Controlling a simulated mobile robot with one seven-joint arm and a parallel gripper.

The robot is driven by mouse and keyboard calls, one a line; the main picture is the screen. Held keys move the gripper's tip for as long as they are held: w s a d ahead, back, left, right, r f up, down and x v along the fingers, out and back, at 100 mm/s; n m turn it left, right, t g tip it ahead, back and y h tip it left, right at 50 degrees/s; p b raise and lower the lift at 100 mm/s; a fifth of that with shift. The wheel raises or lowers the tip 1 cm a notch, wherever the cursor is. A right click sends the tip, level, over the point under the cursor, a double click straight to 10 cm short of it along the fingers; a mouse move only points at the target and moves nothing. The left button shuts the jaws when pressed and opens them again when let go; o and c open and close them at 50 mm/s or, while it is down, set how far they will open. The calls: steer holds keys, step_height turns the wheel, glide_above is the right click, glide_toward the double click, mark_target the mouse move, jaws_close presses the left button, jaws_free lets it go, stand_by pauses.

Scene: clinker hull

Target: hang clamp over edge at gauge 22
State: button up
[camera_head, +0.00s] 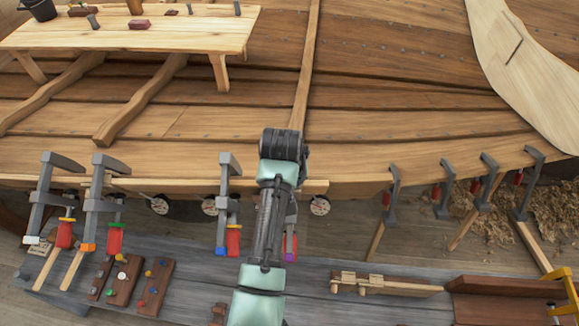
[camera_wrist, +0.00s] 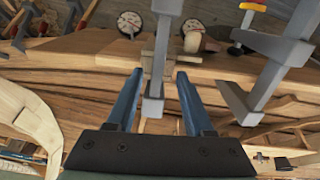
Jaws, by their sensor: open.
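My gripper (camera_wrist: 160,72) has two blue fingers spread apart in the wrist view. The grey bar of a clamp (camera_wrist: 155,85) stands between them, with a gap at each side. In the head view my arm hides my gripper and most of a clamp with a purple end (camera_head: 291,248). A clamp with a blue end (camera_head: 228,200) hangs on the hull edge (camera_head: 140,184) just left of my arm. Round dial gauges sit below the edge, at left (camera_head: 160,205), centre (camera_head: 210,205) and right (camera_head: 320,205). Their numbers are too small to read.
Two more clamps hang at left, one white-ended (camera_head: 42,205) and one orange-ended (camera_head: 96,200). Several clamps (camera_head: 485,180) line the right edge. A grey bench (camera_head: 200,290) with wooden blocks runs below. A plank table (camera_head: 180,35) stands at upper left.

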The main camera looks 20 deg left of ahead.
steer(key=b+v, duration=0.1)
steer(key=v, duration=1)
steer(key=shift+d+r+b, duration=0.25)
steer(key=shift+d+b, duration=0.1)
steer(key=w+d+r+m+t, duration=0.1)
steer(key=w+d+r+t, duration=0.25)
steer(key=r, duration=0.45)
steer(key=w+d+r+m+t+b, duration=0.1)
steer(key=w+d+r+t, duration=0.1)
steer(key=r+t, duration=0.35)
steer(key=w+d+r+m+t, duration=0.1)
steer(key=w+d+r+t, duration=0.1)
steer(key=r, duration=0.7)
steer(key=s+d+r+t, duration=0.2)
steer(key=s+r+t, duration=0.2)
steer(key=r, duration=0.4)
steer(key=s+d+r+m+t, duration=0.1)
steer(key=s+d+r+t, duration=0.2)
steer(key=s+r, duration=0.4)
steer(key=s+d+r+t+h+b, duration=0.1)
steer(key=s+d+r+t, duration=0.2)
steer(key=r, duration=0.7)
steer(key=shift+s+m+t, duration=0.4)
steer(key=shift+s+t, duration=0.8)
